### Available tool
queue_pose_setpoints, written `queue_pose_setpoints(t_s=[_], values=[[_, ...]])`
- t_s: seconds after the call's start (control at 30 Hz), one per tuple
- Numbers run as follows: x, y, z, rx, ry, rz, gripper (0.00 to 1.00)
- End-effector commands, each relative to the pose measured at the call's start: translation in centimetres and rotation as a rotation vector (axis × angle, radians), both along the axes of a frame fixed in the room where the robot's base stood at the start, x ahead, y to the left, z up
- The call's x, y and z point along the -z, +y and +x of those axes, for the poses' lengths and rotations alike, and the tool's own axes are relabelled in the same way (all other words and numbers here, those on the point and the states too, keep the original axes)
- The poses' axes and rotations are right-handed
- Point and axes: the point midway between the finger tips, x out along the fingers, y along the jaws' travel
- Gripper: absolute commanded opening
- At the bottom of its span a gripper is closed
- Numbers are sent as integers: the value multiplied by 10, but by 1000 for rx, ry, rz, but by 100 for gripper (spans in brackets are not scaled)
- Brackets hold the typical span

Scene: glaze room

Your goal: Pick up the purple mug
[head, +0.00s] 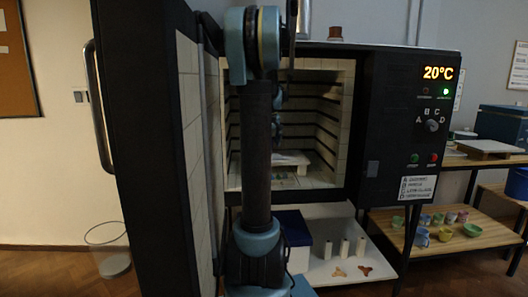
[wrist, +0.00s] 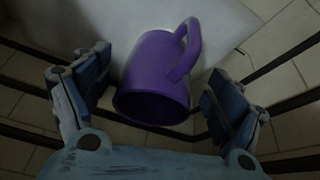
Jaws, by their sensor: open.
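The purple mug (wrist: 150,70) shows in the wrist view, between the two fingers of my open gripper (wrist: 158,68). Its open mouth faces the camera and its handle is at the upper right. Dark gaps show between the mug and each finger, so I see no grip on it. A pale slab (wrist: 222,25) lies behind or under the mug. In the head view my arm reaches into the open kiln (head: 335,160). There the arm hides the gripper, and I cannot make out the purple mug.
Tiled kiln walls and dark heating bars lie close around my gripper. The open kiln door (head: 140,140) stands at the left. The control panel (head: 410,125) is at the right. A wooden shelf (head: 450,245) with several small colored pots is farther right. A wire bin (head: 110,250) stands on the floor.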

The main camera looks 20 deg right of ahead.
Motion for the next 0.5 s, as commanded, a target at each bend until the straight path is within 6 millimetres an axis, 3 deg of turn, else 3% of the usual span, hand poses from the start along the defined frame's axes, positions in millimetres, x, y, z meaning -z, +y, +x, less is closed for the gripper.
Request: queue_pose_setpoints(t_s=[0.23, 0.5], values=[[28, -3, 16, 0, 0, 0, 86], [36, -3, 18, 0, 0, 0, 86]])
